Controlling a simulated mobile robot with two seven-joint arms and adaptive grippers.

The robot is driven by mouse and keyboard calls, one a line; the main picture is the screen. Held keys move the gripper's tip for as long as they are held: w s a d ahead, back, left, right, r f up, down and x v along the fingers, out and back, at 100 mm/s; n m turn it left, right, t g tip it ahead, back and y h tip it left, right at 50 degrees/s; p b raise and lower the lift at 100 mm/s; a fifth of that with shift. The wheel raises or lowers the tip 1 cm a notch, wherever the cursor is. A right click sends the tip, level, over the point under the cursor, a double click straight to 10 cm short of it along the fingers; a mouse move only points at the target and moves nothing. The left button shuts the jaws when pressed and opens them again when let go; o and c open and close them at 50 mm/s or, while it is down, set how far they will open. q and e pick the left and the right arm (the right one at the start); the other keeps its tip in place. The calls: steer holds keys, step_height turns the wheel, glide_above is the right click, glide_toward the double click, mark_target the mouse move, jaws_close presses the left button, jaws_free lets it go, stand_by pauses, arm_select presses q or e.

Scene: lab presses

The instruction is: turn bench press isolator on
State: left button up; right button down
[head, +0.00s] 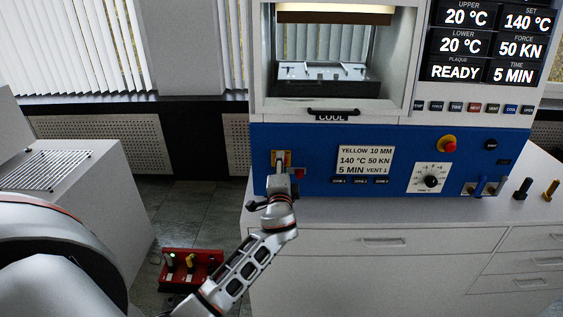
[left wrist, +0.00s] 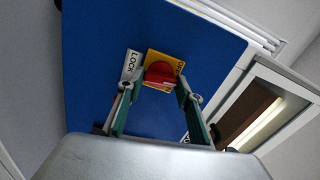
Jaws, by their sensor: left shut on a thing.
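The bench press isolator is a red rotary knob (left wrist: 161,74) on a yellow plate (left wrist: 152,56), set in the press's blue front panel. A white LOCK label (left wrist: 131,64) sits beside the plate, and part of other lettering shows on the plate's edge. In the head view the yellow plate (head: 281,155) is at the blue panel's left end, with the knob mostly hidden. My left gripper (head: 284,176) reaches it from below and in front. In the left wrist view my left gripper (left wrist: 157,86) has its two fingers on either side of the knob, shut on it. My right gripper is not in view.
The press's blue panel (head: 330,140) also carries a recipe card (head: 365,160), a red stop button (head: 448,145) and a dial (head: 431,180). Displays (head: 490,45) read READY. A white cabinet (head: 400,240) stands below. A red box (head: 190,267) with levers is on the floor, near my forearm.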

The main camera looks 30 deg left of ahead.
arm_select(q)
steer(key=shift+f+m+p, duration=0.1)
steer(key=shift+m+p, duration=0.35)
steer(key=shift+m, duration=0.45)
steer(key=o, duration=1.1)
steer(key=v, duration=1.2)
steer(key=shift+a, duration=0.1)
